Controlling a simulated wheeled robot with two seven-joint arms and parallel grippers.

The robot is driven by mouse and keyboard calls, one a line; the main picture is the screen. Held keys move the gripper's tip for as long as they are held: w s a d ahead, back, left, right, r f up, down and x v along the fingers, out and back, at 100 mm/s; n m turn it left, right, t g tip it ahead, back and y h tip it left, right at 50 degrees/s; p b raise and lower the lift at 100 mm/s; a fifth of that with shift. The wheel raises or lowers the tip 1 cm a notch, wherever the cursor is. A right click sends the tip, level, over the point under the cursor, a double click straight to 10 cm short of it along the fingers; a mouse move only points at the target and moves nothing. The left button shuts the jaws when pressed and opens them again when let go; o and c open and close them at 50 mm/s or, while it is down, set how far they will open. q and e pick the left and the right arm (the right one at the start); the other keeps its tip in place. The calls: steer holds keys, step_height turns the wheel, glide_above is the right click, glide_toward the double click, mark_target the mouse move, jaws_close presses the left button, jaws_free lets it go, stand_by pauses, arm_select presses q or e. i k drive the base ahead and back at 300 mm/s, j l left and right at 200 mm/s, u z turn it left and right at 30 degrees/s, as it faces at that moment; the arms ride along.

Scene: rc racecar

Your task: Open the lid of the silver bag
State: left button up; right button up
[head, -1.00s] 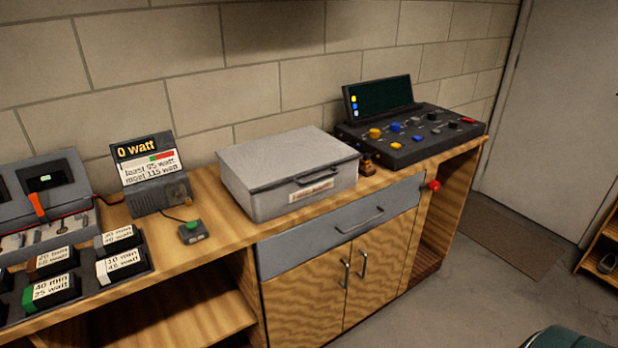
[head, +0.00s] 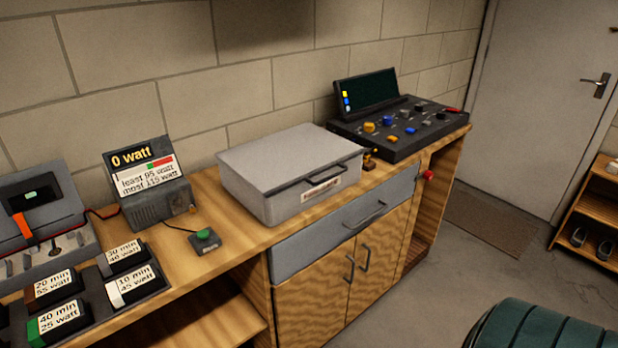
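The silver bag (head: 290,172) is a flat, grey, box-like case on the wooden workbench, against the block wall. Its lid (head: 280,155) is shut. A dark handle (head: 325,171) and a small label (head: 322,188) are on its front side. Neither of my grippers shows in the head view.
A control console (head: 398,127) with a dark screen stands right of the case. A watt display (head: 148,180), a green-button box (head: 204,241) and several labelled battery blocks (head: 132,285) are to the left. A drawer (head: 345,222) is below. A green rounded object (head: 540,328) is at lower right.

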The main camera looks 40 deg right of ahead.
mark_target(296, 155)
steer(key=z, duration=1.65)
